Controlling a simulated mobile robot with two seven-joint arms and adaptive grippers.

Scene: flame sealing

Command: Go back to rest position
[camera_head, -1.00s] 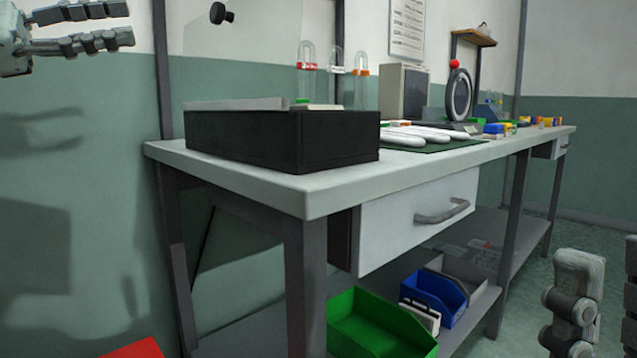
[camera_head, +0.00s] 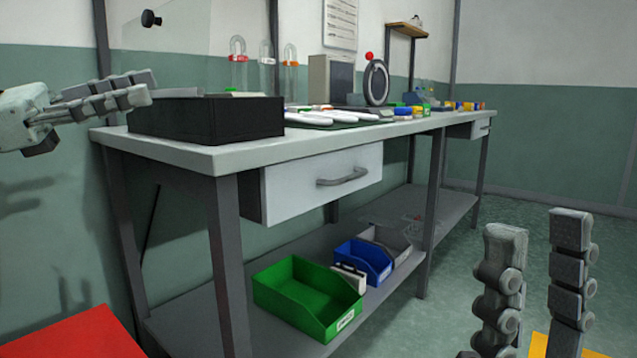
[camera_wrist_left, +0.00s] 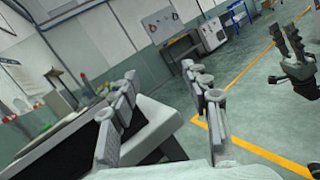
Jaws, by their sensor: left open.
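My left gripper (camera_head: 149,86) comes in from the left edge of the head view. It is open and empty, with its fingers in front of the left end of the black box on the workbench in the picture. In the left wrist view its two fingers (camera_wrist_left: 158,73) stand apart with nothing between them. My right gripper (camera_head: 540,222) is at the lower right of the head view, pointing up, its two fingers apart and empty. It also shows at the right of the left wrist view (camera_wrist_left: 287,38).
A workbench (camera_head: 240,157) carries a black box (camera_head: 205,118), white items on a dark mat, and a ring-shaped device (camera_head: 376,83). A green bin (camera_head: 305,297) and a blue bin (camera_head: 363,261) stand on its lower shelf. The floor at right (camera_head: 540,190) is clear.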

